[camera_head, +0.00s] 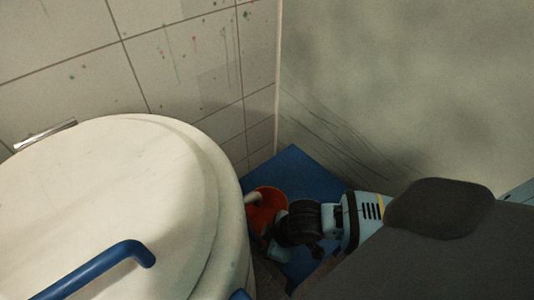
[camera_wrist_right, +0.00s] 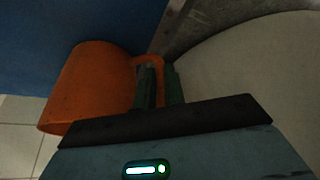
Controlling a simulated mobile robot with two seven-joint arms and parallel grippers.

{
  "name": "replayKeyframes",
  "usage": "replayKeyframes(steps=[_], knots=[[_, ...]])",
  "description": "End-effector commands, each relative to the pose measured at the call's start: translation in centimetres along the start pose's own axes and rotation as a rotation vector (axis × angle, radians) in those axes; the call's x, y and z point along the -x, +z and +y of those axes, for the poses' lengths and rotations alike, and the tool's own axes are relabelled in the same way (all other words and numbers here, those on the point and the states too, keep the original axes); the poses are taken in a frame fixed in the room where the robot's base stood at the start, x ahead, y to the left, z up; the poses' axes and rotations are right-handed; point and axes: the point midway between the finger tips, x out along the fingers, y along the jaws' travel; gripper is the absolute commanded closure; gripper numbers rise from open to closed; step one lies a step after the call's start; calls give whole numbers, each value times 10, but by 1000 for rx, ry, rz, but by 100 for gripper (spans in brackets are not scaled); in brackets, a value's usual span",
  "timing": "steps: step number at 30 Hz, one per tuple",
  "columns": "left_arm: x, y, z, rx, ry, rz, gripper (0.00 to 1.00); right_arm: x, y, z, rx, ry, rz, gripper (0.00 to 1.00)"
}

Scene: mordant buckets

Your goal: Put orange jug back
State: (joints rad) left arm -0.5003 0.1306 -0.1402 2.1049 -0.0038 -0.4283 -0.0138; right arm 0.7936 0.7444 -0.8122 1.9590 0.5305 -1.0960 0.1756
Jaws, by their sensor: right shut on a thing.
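The orange jug (camera_head: 262,214) is partly hidden in the head view by the white vessel and my right gripper (camera_head: 277,234). In the right wrist view the jug (camera_wrist_right: 88,88) is to the left of the gripper fingers (camera_wrist_right: 160,84), with its handle (camera_wrist_right: 148,61) at them. My right gripper is shut on the jug's handle. The jug overlaps the left edge of a blue surface (camera_head: 300,172) in the head view; I cannot tell whether it touches it. My left gripper is not in view.
A large white vessel (camera_head: 110,190) with a lid and blue handle (camera_head: 100,268) fills the left, close beside the jug. A tiled wall (camera_head: 180,60) and a grey-green wall (camera_head: 400,90) meet in a corner behind the blue surface. Floor tiles (camera_wrist_right: 22,130) show in the wrist view.

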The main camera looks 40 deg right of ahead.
Motion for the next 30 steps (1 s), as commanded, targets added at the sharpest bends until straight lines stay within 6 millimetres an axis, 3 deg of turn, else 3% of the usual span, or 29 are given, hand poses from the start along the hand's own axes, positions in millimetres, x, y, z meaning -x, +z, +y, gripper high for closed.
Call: replayKeyframes(steps=[10,11,16,26,30], knots=[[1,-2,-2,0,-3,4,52,0,0,0,0,1,2,100],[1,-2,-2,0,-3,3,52,-1,0,0,-1,1,2,88],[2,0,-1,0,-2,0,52,-1,0,0,0,1,2,67],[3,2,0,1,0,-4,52,2,-1,1,1,1,2,67],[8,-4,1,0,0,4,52,18,-1,1,1,2,2,67]])
